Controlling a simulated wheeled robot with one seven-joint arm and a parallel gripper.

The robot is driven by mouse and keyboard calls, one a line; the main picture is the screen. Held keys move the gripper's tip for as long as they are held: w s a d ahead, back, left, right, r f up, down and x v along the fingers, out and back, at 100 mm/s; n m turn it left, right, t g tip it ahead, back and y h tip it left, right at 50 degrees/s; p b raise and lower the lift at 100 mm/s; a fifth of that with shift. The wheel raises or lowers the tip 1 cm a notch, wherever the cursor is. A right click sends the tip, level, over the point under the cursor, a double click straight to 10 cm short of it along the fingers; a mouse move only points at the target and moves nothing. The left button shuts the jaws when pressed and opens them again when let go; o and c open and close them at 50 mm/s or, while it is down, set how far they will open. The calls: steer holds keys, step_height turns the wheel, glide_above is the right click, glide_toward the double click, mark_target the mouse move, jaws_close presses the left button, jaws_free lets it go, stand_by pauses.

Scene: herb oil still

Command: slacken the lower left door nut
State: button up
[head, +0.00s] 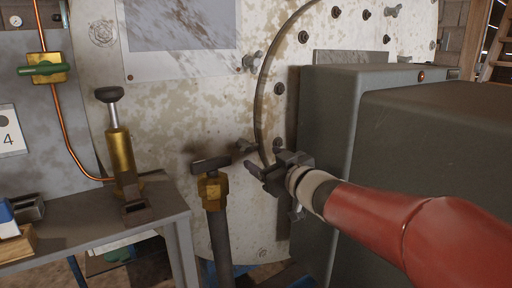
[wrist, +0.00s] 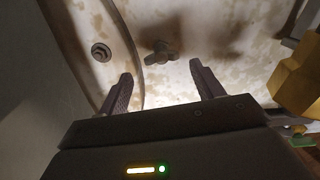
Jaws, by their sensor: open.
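The lower left door nut (head: 243,145) is a small grey wing nut on the stained, pale round door. In the wrist view the wing nut (wrist: 160,52) shows just beyond my fingertips, roughly midway between them, with a gap still visible. My gripper (head: 262,168) is open and empty, just below and right of the nut in the head view. In the wrist view both dark fingers of my gripper (wrist: 161,72) are spread apart.
A brass valve with a dark handle (head: 211,180) stands on a pipe left of my gripper. A curved strip (head: 262,95) and a bolt (head: 278,88) are close by. Large grey boxes (head: 430,150) fill the right. A bench (head: 90,225) with a brass pump (head: 121,150) is at left.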

mark_target(249, 149)
steer(key=x, duration=0.7)
steer(key=shift+w+a, duration=0.2)
steer(key=shift+a, duration=0.05)
steer(key=shift+c, duration=0.5)
steer(key=c, duration=0.5)
